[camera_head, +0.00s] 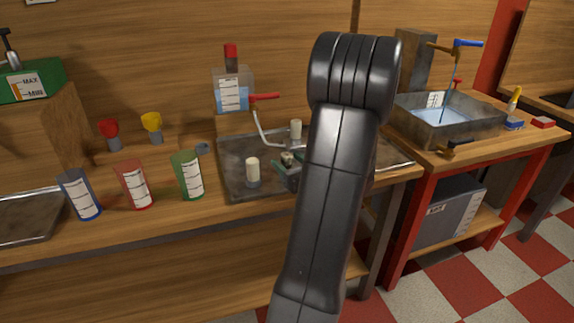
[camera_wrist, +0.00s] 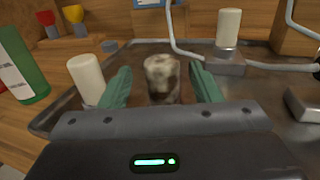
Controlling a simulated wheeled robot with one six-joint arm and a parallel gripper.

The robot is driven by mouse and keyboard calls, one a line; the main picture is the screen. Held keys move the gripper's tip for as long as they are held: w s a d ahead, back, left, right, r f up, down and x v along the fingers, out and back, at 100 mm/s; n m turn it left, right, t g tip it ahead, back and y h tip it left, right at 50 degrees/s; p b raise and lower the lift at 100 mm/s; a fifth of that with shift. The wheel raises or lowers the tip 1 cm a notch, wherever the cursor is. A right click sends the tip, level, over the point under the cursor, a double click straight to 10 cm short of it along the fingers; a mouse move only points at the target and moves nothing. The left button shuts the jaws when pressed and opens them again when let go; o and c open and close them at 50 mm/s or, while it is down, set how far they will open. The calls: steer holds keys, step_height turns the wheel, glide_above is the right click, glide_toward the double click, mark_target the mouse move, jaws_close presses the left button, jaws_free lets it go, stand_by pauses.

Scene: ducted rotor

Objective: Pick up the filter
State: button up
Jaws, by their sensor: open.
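A dirty, brown-stained pale filter (camera_wrist: 162,82) stands upright on the metal tray, centred between the fingers of my gripper (camera_wrist: 160,74) in the wrist view. The green fingers are open, one on each side, with gaps to it; I see no grip. In the head view the dirty filter (camera_head: 287,157) shows small beside my gripper (camera_head: 286,170), partly hidden by it. A clean white filter (camera_wrist: 87,76) stands left of my left finger. Another white filter (camera_wrist: 229,28) stands on a grey base at the back, by a bent pipe.
The metal tray (camera_head: 231,160) has a raised rim. Blue, red and green cups (camera_head: 188,175) stand left of it. A liquid container (camera_head: 232,92) with a red-handled tap is behind. A water basin (camera_head: 447,128) stands right. A grey block (camera_wrist: 304,104) lies on the tray at right.

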steer(key=x, duration=0.3)
steer(key=shift+w+a, duration=0.15)
steer(key=shift+w, duration=0.25)
steer(key=c, duration=1.1)
